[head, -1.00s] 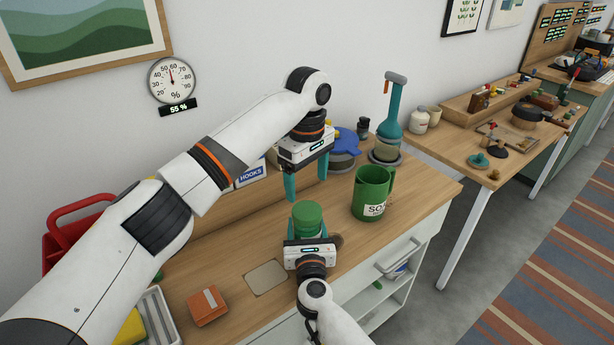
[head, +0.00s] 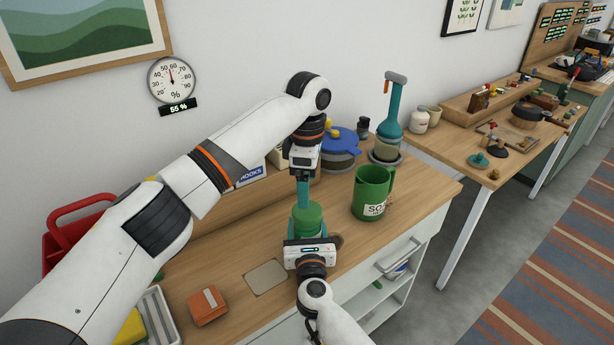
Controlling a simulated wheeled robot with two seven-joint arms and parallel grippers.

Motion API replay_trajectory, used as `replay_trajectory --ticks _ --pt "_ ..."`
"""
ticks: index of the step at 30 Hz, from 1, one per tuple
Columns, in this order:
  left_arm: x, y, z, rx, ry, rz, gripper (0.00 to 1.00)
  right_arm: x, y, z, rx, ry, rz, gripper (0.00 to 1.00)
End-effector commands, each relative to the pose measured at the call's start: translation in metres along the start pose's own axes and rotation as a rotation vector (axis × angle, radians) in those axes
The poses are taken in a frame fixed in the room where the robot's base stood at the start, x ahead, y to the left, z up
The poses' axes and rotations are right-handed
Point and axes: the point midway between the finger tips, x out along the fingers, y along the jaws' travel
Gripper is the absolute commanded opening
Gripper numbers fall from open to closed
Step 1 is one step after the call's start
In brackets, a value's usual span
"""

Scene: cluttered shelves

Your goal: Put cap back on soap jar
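A round green jar (head: 308,217) with a flat green top stands near the front of the workbench. Whether its top is a separate cap cannot be told. My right gripper (head: 309,234) comes from the front with teal fingers close on both sides of the jar; its body hides the jar's lower part. My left gripper (head: 303,200) points down from above. Its teal fingers are seen edge-on, overlapping, with their tips at the jar's top; their gap and any contact are hidden. A green mug-like vessel (head: 370,198) with a handle and a partly readable label "SO" stands to the right.
Behind stand a blue-lidded pot (head: 340,142), a teal tall-necked bottle (head: 391,122) and a box marked hooks (head: 250,174). An orange box (head: 207,306) and a beige mat (head: 267,278) lie at the front left. The bench (head: 418,196) is clear right of the mug.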

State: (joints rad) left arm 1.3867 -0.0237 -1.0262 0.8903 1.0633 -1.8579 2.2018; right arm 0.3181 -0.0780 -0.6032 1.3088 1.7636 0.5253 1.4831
Motion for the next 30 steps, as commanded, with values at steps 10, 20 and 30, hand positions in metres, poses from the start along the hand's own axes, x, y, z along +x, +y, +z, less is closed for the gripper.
replay_trajectory --ticks 10,20,30 --pt "0.053 0.001 0.000 0.000 0.000 0.003 0.79 0.000 0.000 0.001 0.000 -0.002 0.000 0.00" --pt "0.068 0.000 0.000 0.000 0.001 0.001 0.79 0.000 0.000 0.001 0.000 -0.002 0.000 0.00" --pt "0.068 0.000 0.000 0.001 0.001 0.001 0.50 0.000 0.000 0.001 0.000 -0.002 0.000 0.00"
